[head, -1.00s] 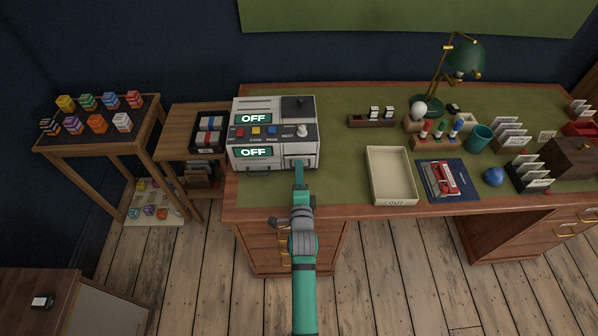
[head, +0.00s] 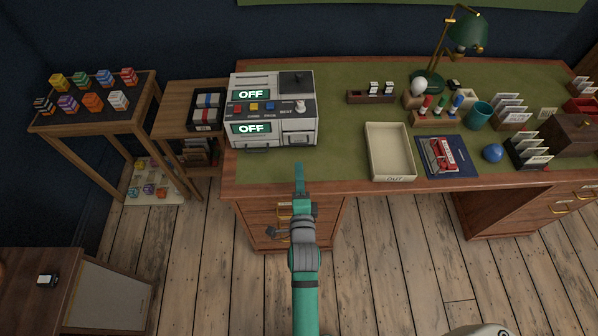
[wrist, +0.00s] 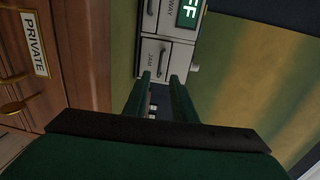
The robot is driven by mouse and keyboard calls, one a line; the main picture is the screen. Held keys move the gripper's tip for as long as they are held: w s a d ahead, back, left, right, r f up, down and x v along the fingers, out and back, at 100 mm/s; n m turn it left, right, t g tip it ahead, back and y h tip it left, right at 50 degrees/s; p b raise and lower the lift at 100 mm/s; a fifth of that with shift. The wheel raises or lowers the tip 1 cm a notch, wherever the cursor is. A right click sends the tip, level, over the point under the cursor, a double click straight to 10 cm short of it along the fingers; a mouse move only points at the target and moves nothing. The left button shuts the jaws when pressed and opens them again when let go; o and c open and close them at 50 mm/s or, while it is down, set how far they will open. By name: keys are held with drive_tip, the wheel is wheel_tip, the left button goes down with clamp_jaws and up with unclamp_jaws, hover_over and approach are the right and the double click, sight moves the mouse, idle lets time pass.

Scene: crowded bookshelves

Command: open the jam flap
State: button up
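The grey machine (head: 272,106) stands at the desk's left end, with two displays reading OFF. Its jam flap (head: 298,139) is the lower right front panel with a handle, and it looks shut. In the wrist view, the flap (wrist: 153,52) bears small sideways lettering and a dark handle, just beyond my fingertips. My gripper (head: 299,168) is over the desk's front strip, short of the machine's lower right front. In the wrist view, my gripper (wrist: 160,78) has its two green fingers apart with nothing visibly held between them.
The cream OUT tray (head: 374,160) lies right of the machine, beside a blue mat (head: 460,172) with a red device. A drawer labelled PRIVATE (wrist: 35,45) is below the desk edge. Green desktop is free between machine and tray.

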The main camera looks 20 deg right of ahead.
drive_tip(key=shift+d, duration=0.15)
idle(0.3)
drive_tip(key=shift+d, duration=0.1)
drive_tip(key=x, duration=1)
drive_tip(key=shift+w+d, duration=0.15)
drive_tip(key=shift+w, duration=0.2)
